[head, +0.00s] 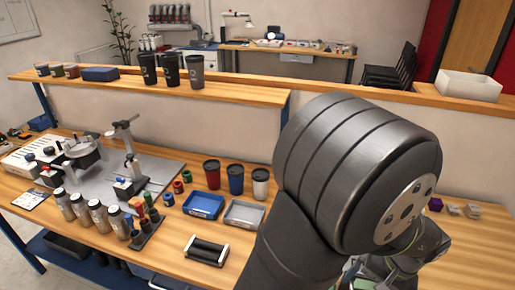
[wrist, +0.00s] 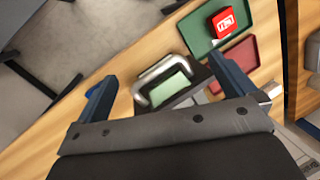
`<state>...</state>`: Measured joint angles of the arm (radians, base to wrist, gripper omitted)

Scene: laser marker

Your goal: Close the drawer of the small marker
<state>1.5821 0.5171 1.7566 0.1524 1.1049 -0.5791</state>
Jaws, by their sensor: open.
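In the wrist view, my gripper (wrist: 163,70) has its two dark fingers wide apart with nothing held between them. A small device with a rounded silver rim and a pale green plate (wrist: 171,90) shows between and beyond the fingers. It looks like the small marker with its drawer, but I cannot tell how far the drawer stands out. Its lower part is hidden by my gripper. In the head view, my large dark arm covers the right middle, and I cannot make out the small marker there.
In the wrist view, a green tray (wrist: 200,45) holding a red box (wrist: 229,22) and a red tray (wrist: 239,57) lie beyond the device. In the head view, cups, a blue tray (head: 203,205) and a grey tray (head: 243,214) stand left of my arm.

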